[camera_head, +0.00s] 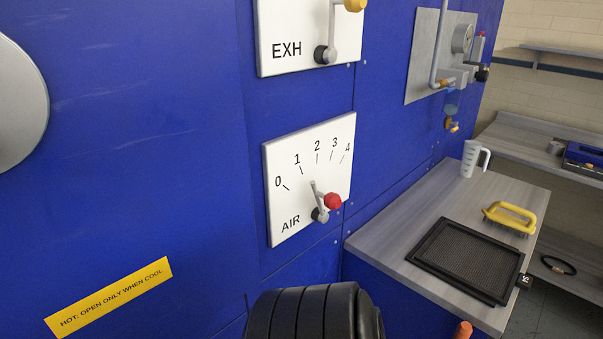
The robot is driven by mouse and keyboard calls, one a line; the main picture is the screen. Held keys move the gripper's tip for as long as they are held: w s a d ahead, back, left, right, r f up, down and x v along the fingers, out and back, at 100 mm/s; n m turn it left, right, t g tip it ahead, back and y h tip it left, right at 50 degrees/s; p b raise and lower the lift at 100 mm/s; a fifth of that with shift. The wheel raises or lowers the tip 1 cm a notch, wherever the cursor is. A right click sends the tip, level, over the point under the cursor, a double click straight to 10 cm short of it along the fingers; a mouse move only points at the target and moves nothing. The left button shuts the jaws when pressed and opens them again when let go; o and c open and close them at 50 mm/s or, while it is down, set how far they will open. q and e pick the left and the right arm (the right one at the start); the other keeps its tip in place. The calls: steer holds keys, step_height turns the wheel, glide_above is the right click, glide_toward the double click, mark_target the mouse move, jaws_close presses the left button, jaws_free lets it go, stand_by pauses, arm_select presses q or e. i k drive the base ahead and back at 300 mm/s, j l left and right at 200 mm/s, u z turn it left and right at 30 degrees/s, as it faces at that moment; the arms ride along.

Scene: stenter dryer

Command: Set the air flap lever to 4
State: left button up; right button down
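The AIR lever has a grey arm (314,192), a dark round hub (320,214) and a red ball knob (332,201) that sticks out from the panel. It is on a white AIR plate (275,225) marked 0 to 4 on the blue machine wall. The grey arm points up, roughly between 1 and 2 and nearer 2; the angled view makes the exact reading uncertain. The 4 mark (345,155) is at the plate's upper right. Neither gripper can be made out, and nothing touches the lever.
An EXH plate (285,50) with a yellow-knobbed lever is above. A black ribbed part (315,315) fills the bottom middle. To the right, a grey worktop (400,262) holds a black-framed filter (468,258), a yellow-handled brush (510,218) and a jug (470,158).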

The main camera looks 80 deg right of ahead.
mark_target(333, 201)
steer(key=j+z, duration=0.1)
steer(key=z, duration=2.6)
